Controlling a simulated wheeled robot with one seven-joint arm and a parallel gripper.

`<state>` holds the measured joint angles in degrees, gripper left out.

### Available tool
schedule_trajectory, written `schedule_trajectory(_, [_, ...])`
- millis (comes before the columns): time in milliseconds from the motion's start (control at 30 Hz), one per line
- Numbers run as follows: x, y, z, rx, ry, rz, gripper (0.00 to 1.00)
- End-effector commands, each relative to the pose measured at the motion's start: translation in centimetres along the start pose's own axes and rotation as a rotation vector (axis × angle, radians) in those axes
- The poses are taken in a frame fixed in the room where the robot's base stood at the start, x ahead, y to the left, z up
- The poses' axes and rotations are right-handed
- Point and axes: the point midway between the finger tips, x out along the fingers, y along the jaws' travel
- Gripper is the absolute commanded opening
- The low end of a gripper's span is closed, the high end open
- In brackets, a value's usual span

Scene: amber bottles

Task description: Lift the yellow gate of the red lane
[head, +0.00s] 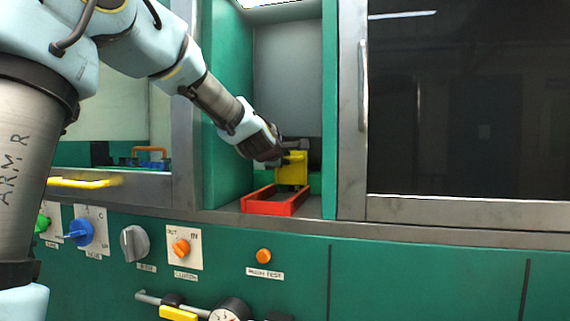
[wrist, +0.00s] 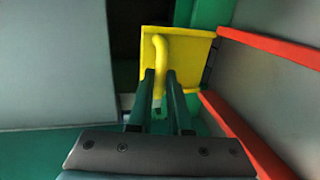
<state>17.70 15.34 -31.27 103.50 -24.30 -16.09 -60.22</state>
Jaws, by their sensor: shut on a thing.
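The yellow gate (head: 291,168) stands upright at the back end of the red lane (head: 270,207), inside an open bay of the green machine. In the wrist view the yellow gate (wrist: 190,57) fills the upper middle, with a curved yellow handle on its face. My gripper (head: 283,153) reaches into the bay from the upper left. In the wrist view my gripper (wrist: 163,75) has its two dark fingers on either side of the handle and is shut on it. The red lane's side rails (wrist: 245,130) run along the right. Part of the gate is hidden behind my fingers.
A metal post and a dark glass door (head: 450,110) stand right of the bay. A green wall (head: 228,110) bounds it on the left. Below are knobs, an orange button (head: 263,256) and a bar with a yellow grip (head: 178,314).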

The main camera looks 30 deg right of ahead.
Motion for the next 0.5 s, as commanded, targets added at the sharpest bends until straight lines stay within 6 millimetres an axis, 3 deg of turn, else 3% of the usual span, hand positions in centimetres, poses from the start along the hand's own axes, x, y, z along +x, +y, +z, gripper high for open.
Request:
schedule_trajectory(33, [-0.5,2.5,0.1,0.001,0.000,0.009,0.00])
schedule_trajectory(200, [-1.6,7.0,0.1,0.001,0.000,0.010,0.00])
schedule_trajectory(500, [-2.8,12.6,0.1,0.001,0.001,0.008,0.00])
